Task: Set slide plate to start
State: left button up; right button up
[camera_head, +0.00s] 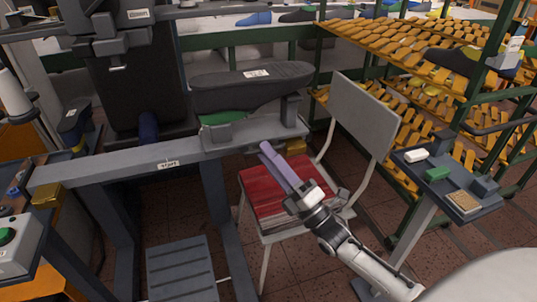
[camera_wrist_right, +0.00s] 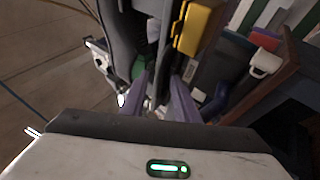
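A long grey rail (camera_head: 110,172) runs across the machine, with a white START label (camera_head: 168,164) left of its middle. A grey carriage block (camera_head: 218,132) with a green part sits on the rail right of that label. Above it is a long dark plate (camera_head: 230,92) with a white label I cannot read. I cannot tell for certain which part is the slide plate. My right gripper (camera_head: 268,150) has purple fingers and is just below the rail's right end. In the right wrist view its fingers (camera_wrist_right: 161,78) are apart, with nothing clearly held. My left gripper is not in view.
A small grey tray (camera_head: 425,190) with small items is at right. Shelves with orange slats (camera_head: 390,45) stand behind. A control box with a green button (camera_head: 6,236) is at left.

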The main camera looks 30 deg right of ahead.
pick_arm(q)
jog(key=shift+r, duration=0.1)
pick_arm(e)
jog(key=shift+w+r, duration=0.1)
jog(key=shift+w, duration=0.05)
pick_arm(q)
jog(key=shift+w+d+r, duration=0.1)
pick_arm(e)
grip_shut()
jog(key=shift+a, duration=0.1)
